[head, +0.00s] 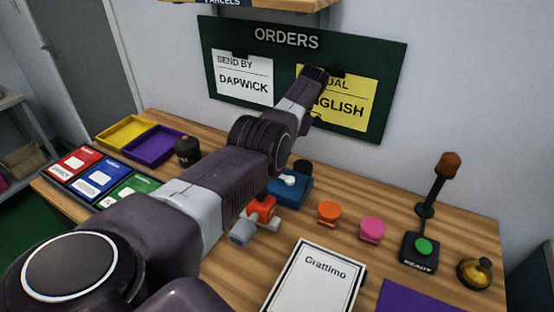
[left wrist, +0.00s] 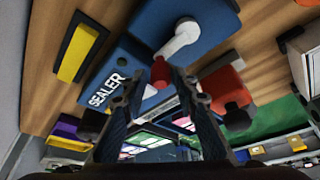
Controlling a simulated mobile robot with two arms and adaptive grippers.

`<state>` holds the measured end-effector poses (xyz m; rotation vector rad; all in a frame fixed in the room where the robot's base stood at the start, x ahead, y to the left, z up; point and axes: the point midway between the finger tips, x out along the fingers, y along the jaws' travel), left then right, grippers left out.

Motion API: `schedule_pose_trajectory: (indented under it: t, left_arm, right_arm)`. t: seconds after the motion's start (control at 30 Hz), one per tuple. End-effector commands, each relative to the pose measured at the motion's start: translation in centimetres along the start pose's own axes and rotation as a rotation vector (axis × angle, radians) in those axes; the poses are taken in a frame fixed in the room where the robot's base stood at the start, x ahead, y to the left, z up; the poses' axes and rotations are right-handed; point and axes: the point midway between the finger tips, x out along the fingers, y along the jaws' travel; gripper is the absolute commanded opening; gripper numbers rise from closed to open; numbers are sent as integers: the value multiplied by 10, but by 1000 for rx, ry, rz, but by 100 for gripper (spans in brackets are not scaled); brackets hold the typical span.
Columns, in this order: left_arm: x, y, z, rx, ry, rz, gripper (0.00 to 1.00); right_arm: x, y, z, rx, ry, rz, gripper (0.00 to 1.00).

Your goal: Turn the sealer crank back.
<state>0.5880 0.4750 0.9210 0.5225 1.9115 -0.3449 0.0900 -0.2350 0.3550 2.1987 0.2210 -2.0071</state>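The blue sealer (head: 292,198) stands on the wooden table, partly covered by my left arm in the head view. In the left wrist view the sealer (left wrist: 125,68) fills the upper middle, its SEALER label tilted. Its pale crank (left wrist: 183,37) slants toward my left gripper (left wrist: 155,78); part of it also shows in the head view (head: 288,180). A dark, reddish knob (left wrist: 160,72) at the crank's end lies between the fingertips. The fingers look apart, with a small gap on the left; contact is unclear. The head view does not show the left fingertips clearly. My right gripper is out of view.
A red-orange object (head: 262,207) with a grey cylinder lies close beside the sealer. Orange (head: 329,211) and pink (head: 372,229) pieces stand to its right. The Grattimo card (head: 318,275) lies in front. The ORDERS board (head: 287,40) hangs behind; coloured trays (head: 128,131) are left.

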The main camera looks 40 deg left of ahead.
Motion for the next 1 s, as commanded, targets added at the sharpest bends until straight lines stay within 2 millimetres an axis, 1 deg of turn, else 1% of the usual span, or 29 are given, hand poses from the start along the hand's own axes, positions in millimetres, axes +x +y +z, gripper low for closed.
schedule_pose_trajectory:
  t: [0.07,0.33,0.43,0.57,0.7,1.0]
  left_arm:
    - [0,0,0,1,-1,0,37]
    - [0,-1,1,3,-1,-1,37]
    - [-5,0,-1,3,-2,0,37]
    - [-24,0,-8,1,-4,2,37]
    - [-51,0,-19,2,-6,0,37]
    - [-76,0,-30,1,-7,-3,37]
  right_arm:
    - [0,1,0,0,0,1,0]
    - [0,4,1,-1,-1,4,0]
    - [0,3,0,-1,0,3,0]
    - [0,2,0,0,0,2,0]
    - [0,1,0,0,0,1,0]
    - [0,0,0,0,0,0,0]
